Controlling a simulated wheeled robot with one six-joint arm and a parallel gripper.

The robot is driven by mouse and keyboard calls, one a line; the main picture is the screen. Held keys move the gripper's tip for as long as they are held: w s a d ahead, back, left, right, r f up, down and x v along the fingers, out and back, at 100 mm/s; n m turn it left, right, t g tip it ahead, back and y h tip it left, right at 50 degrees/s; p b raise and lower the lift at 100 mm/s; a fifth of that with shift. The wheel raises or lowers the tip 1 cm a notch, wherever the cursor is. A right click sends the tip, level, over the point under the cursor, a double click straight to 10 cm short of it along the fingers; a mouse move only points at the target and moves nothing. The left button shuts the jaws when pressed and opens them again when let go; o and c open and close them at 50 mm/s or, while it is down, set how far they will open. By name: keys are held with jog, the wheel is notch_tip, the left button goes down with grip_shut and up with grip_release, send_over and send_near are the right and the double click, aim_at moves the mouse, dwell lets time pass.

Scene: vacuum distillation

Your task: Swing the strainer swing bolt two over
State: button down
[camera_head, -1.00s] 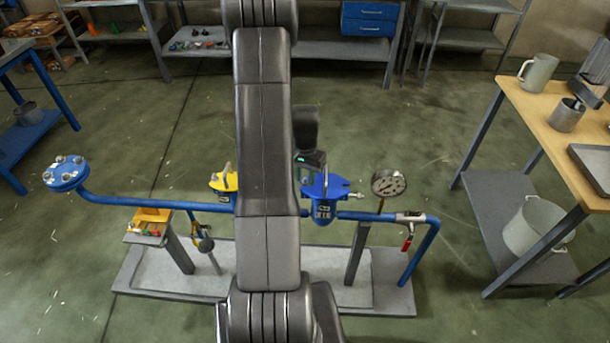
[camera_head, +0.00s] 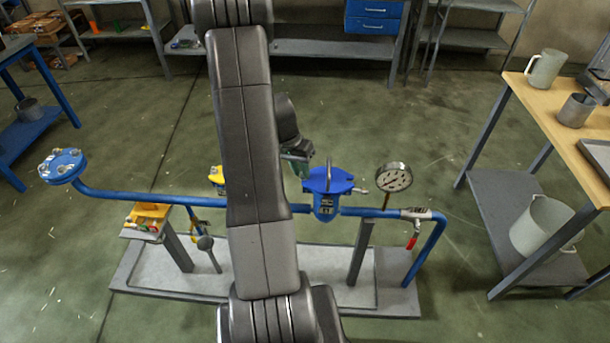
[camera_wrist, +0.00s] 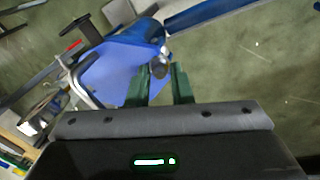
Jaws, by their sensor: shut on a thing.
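The blue strainer (camera_head: 326,205) stands in the blue pipe run, its flat blue lid (camera_head: 340,183) carrying an upright loop handle. In the wrist view the lid (camera_wrist: 120,72) fills the upper left, with the grey handle (camera_wrist: 84,88) at its left edge. My gripper (camera_head: 298,172) is at the lid's left side in the head view. In the wrist view its green fingers (camera_wrist: 160,78) are shut on a small metal swing bolt (camera_wrist: 160,66) at the lid's edge. Another bolt (camera_head: 360,190) sticks out at the lid's right. Which is bolt two, I cannot tell.
A pressure gauge (camera_head: 394,177) and a red-handled valve (camera_head: 413,240) are on the pipe to the right. A yellow part (camera_head: 217,175) is left of my arm. A wooden-topped bench (camera_head: 545,110) stands at the right. The floor around the skid is clear.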

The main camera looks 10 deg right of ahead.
jog(key=a+h+b, duration=0.1)
jog(key=h+b, duration=0.1)
jog(key=b, duration=0.1)
jog(key=a+f+g+h+b, duration=0.1)
jog(key=h+b, duration=0.1)
jog(key=b, duration=0.1)
jog(key=w+a+f+h+b, duration=0.1)
jog(key=b, duration=0.2)
jog(key=shift+a+f+g+h, duration=0.2)
jog(key=shift+a+g+h, duration=0.1)
jog(key=shift+h, duration=0.1)
jog(key=c, duration=1.5)
grip_release()
jog(key=shift+c, duration=0.2)
jog(key=shift+a+r, duration=0.1)
jog(key=v, duration=1.3)
jog(key=shift+w+a, duration=0.15)
jog(key=shift+a, duration=0.2)
jog(key=shift+r, duration=0.15)
